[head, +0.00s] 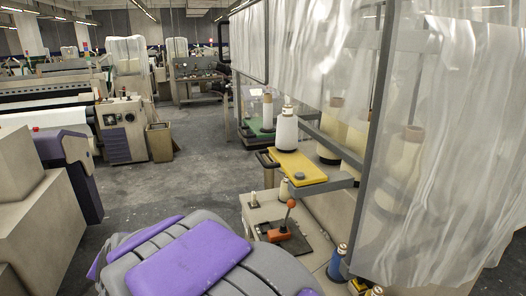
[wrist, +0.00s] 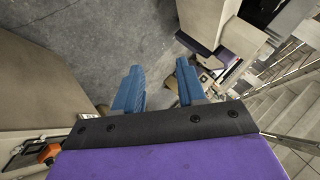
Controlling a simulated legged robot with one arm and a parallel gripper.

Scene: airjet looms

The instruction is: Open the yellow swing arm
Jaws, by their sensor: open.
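The yellow swing arm (head: 312,174) is a flat yellow plate on the right side of the head view, with a black handle (head: 266,159) at its left end. A white yarn cone (head: 286,132) stands upright on it. The plate sits beside a grey metal frame, above a beige cabinet. My gripper (wrist: 158,86) shows in the wrist view with two blue fingers apart and nothing between them. Grey floor lies beyond the fingers. The gripper is not visible in the head view, and the swing arm is not visible in the wrist view.
A beige cabinet (head: 252,212) carries an orange-based lever (head: 285,226) below the swing arm. Translucent plastic sheets (head: 432,140) hang at the right. A green swing arm (head: 258,131) is farther back. Open floor (head: 195,150) lies left; looms and a bin (head: 159,142) stand beyond.

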